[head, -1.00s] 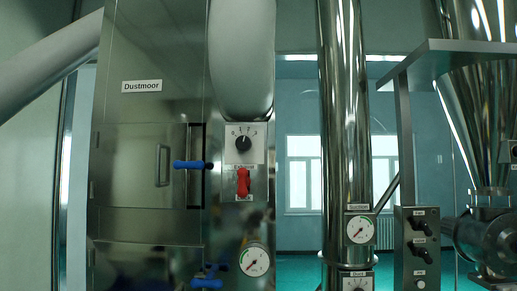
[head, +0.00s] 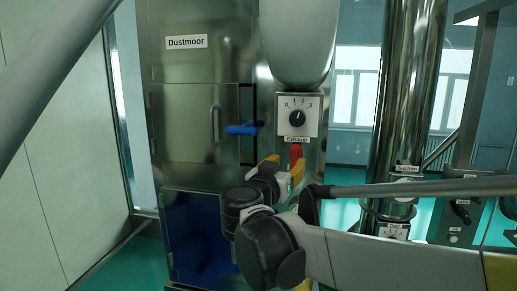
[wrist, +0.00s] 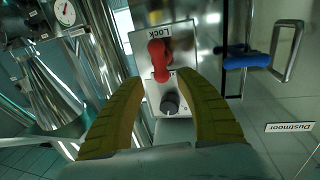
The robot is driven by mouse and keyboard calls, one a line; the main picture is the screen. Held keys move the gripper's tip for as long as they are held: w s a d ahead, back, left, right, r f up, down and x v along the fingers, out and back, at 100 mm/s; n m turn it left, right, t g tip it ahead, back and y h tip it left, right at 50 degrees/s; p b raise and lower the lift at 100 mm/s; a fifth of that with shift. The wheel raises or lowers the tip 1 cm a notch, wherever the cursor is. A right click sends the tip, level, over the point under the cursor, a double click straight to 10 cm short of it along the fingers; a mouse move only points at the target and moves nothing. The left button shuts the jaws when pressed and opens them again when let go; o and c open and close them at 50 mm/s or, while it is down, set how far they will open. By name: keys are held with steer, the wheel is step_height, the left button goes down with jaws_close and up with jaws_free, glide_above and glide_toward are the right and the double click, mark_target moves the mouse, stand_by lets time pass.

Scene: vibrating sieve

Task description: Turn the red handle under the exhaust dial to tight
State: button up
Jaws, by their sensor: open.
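The red handle (head: 295,153) sits just below the exhaust dial (head: 297,117) on the machine's front; my gripper hides its lower part in the head view. In the wrist view, which is upside down, the red handle (wrist: 160,60) lies along the plate's length, its rounded end near a label reading Lock. The black dial knob (wrist: 170,103) shows below it there. My gripper (wrist: 160,82) is open, its yellow fingers on either side of the plate, with the handle between and slightly beyond their tips. I see no clear contact. In the head view my gripper (head: 283,168) is at the handle's height.
A blue door handle (head: 241,129) projects to the left of the dial; it also shows in the wrist view (wrist: 246,58). A grey bar handle (head: 215,124) is on the cabinet door. A shiny vertical pipe (head: 410,85) with a gauge stands at the right.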

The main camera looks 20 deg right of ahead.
mark_target(294, 156)
steer(key=p+x, duration=0.1)
steer(key=x, duration=0.6)
steer(key=shift+w+d, duration=0.3)
steer(key=shift+w, duration=0.05)
steer(key=shift+f, duration=0.1)
jaws_close()
